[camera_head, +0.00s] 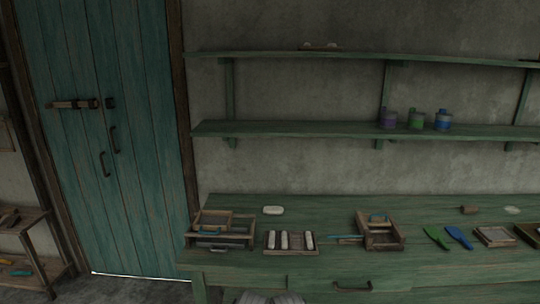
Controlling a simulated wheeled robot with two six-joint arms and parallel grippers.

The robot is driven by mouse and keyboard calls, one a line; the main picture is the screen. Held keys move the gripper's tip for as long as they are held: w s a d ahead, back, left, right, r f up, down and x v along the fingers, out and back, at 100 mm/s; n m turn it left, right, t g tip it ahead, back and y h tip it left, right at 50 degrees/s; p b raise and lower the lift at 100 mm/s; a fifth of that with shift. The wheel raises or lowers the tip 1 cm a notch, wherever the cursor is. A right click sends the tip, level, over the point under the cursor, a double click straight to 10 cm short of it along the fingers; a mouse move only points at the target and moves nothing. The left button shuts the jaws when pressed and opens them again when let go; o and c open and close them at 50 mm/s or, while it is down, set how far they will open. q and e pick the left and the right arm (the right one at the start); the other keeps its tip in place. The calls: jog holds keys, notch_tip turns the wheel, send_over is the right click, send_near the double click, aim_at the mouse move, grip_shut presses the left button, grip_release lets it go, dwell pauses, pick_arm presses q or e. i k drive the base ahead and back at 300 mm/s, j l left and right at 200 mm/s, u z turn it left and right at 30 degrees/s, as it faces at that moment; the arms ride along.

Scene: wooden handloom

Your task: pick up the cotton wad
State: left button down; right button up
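A small white rounded block (273,210) lies on the green workbench (330,209), towards its back left. A pale, flattish lump (512,210) lies at the back right of the bench, near the picture's right edge. Either could be the cotton wad; at this size I cannot tell which. Neither of my grippers is in view, and nothing is touching these two things.
Along the bench stand a wooden tray (222,243), a box with white rolls (267,249), another wooden box (400,243), and green (436,238) and blue (459,237) tools. Shelves with cans (415,119) hang above. A closed teal door (140,190) is at left.

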aim_at(268, 210)
jog(key=i+l+u, duration=0.3)
jog(key=i+u, duration=0.2)
jog(key=i+l+u, duration=0.5)
